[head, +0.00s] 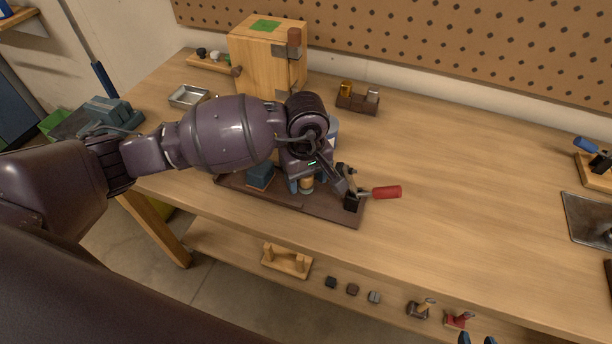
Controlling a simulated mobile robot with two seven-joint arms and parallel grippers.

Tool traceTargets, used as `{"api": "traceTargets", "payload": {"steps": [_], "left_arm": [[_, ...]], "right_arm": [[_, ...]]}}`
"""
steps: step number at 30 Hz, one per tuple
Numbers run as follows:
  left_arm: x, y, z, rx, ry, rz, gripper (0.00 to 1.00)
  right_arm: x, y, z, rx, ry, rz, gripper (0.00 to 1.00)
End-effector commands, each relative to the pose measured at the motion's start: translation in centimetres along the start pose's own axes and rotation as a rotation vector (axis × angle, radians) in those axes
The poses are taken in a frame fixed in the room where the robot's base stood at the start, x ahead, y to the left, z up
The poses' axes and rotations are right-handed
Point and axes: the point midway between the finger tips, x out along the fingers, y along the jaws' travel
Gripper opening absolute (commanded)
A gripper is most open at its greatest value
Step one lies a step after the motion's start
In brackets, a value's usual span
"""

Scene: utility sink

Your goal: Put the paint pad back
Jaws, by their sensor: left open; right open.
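A red-handled tool (386,192), which looks like the paint pad, is at the right end of a dark brown tray (330,215). Its handle points right past the tray's edge, and its head is partly hidden by my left gripper. My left gripper (350,187) is open, reaching down at the tray's right end, close beside the tool; whether it touches cannot be told. The tray also bears a blue block (260,177) and a small tan cylinder (306,185).
A wooden cabinet (262,62) stands at the back left, with a metal dish (189,96) nearby. A small rack (358,98) stands behind the tray. A blue-handled tool (588,146) is at the far right. A lower shelf (235,244) holds small items. The bench's middle right is clear.

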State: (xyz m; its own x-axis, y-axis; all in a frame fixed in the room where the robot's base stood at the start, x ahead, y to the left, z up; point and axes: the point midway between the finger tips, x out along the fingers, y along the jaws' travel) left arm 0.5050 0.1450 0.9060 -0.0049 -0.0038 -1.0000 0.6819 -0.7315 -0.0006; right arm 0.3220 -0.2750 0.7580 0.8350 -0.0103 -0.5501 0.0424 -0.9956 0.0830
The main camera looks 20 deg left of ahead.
Motion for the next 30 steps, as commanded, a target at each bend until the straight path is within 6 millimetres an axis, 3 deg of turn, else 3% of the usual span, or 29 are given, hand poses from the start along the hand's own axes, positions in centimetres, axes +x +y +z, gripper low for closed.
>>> {"api": "traceTargets", "payload": {"steps": [5,21,30], "left_arm": [[-1.4,0.1,-0.1,0.001,0.002,0.003,0.60],[-10.7,0.0,-0.1,0.000,0.003,0.002,0.60],[-12.3,0.0,0.0,0.000,-0.001,0.000,0.60]], "right_arm": [[-0.1,0.0,0.0,0.000,-0.001,0.001,0.43],[-0.7,0.1,1.1,0.003,-0.026,0.004,0.43],[-0.4,0.1,0.2,0.001,-0.007,0.002,0.43]]}}
